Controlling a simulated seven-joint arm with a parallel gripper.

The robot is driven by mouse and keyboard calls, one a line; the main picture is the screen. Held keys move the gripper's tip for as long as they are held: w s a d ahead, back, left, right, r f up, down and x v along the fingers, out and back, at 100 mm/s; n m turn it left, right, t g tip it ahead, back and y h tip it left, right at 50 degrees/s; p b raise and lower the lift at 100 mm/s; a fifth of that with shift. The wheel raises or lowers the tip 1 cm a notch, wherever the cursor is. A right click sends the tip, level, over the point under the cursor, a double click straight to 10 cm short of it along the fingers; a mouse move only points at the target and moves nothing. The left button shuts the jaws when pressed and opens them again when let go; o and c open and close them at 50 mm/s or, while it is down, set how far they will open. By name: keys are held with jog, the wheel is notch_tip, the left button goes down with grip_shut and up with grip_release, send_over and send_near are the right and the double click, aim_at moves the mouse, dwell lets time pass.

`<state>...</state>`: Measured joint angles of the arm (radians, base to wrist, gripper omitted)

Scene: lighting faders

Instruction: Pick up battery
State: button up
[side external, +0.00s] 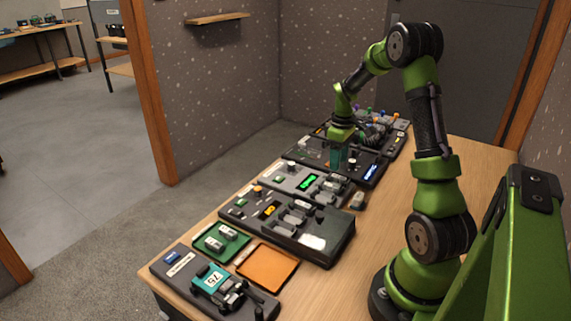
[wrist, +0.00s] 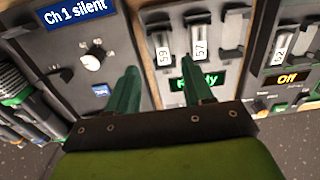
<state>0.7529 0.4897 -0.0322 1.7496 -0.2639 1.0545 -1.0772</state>
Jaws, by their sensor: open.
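I cannot tell for certain which thing is the battery. Two small grey-white blocks (side external: 221,237) lie in the green tray at the front left in the side view. In the wrist view, light cylinder-like pieces marked 59 (wrist: 163,49) and 57 (wrist: 200,38) sit in slots of a grey console, beyond my fingers. My gripper (wrist: 159,66) is open, with nothing seen between its two green fingers. In the side view my gripper (side external: 338,158) points down over the consoles toward the back of the table.
A dark console reads "Ch 1 silent" (wrist: 75,12); the grey one has a green display (side external: 308,182). Another dark console (side external: 325,250) stands nearer the front. An orange tray (side external: 267,265) and a teal device marked 75 (side external: 210,279) lie in front. Bare wood (side external: 380,225) shows at right.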

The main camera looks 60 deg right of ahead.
aim_at(339, 177)
jog(key=f, duration=0.5)
jog(key=shift+s+a, duration=0.25)
jog(key=shift+s, duration=0.1)
jog(key=shift+c, duration=0.3)
grip_shut()
